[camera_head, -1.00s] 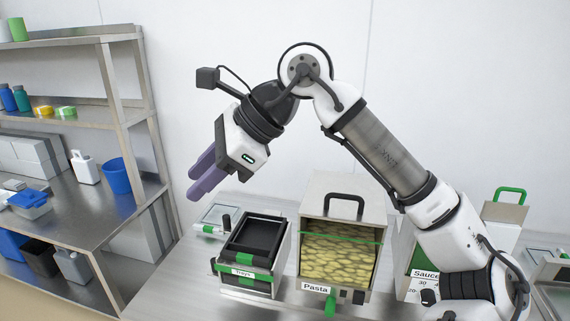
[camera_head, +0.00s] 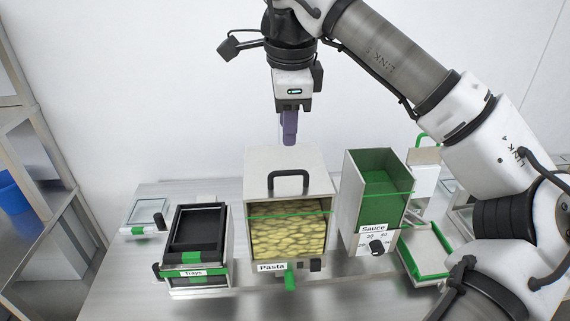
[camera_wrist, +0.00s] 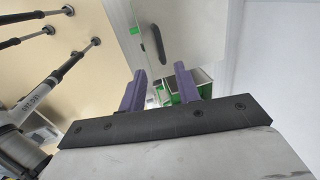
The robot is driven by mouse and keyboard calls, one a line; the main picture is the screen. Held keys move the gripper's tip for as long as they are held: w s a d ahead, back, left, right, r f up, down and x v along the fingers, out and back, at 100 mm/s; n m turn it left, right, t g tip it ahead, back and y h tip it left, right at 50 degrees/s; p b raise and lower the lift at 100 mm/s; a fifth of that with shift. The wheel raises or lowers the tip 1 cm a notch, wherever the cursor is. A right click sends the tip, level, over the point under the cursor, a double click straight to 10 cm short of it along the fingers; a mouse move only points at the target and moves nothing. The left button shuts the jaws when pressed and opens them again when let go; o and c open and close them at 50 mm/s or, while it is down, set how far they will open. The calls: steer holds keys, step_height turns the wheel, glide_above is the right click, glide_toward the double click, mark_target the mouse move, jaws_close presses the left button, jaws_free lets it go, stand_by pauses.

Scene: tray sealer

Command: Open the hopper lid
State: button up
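The pasta hopper (camera_head: 240,228) is a grey box with a clear front, full of yellow pasta, labelled "Pasta". Its grey lid (camera_head: 262,160) lies closed on top, with a black handle (camera_head: 288,182) near the front. My gripper (camera_head: 289,143) points down above the lid's rear edge, apart from the handle. The head view shows its purple fingers edge-on. In the wrist view my gripper (camera_wrist: 160,78) has its fingers apart with nothing held between them. A grey panel with a dark handle (camera_wrist: 158,44) shows beyond the fingertips.
A sauce hopper (camera_head: 350,200) with a green inside stands close on the right. A holder of black trays (camera_head: 198,232) stands on the left, and a small scale-like device (camera_head: 145,215) beyond it. A metal shelf (camera_head: 38,170) is at far left.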

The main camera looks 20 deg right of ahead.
mark_target(286, 171)
steer(key=f+b, duration=0.2)
steer(key=f, duration=0.1)
steer(key=w+f+b, duration=0.1)
steer(key=f, duration=0.2)
steer(key=w+f+b, duration=0.1)
steer(key=f+b, duration=0.1)
steer(key=f, duration=0.1)
steer(key=shift+d+f+b, duration=0.15)
steer(key=shift+f+b, duration=0.1)
steer(key=shift+b, duration=0.1)
jaws_close()
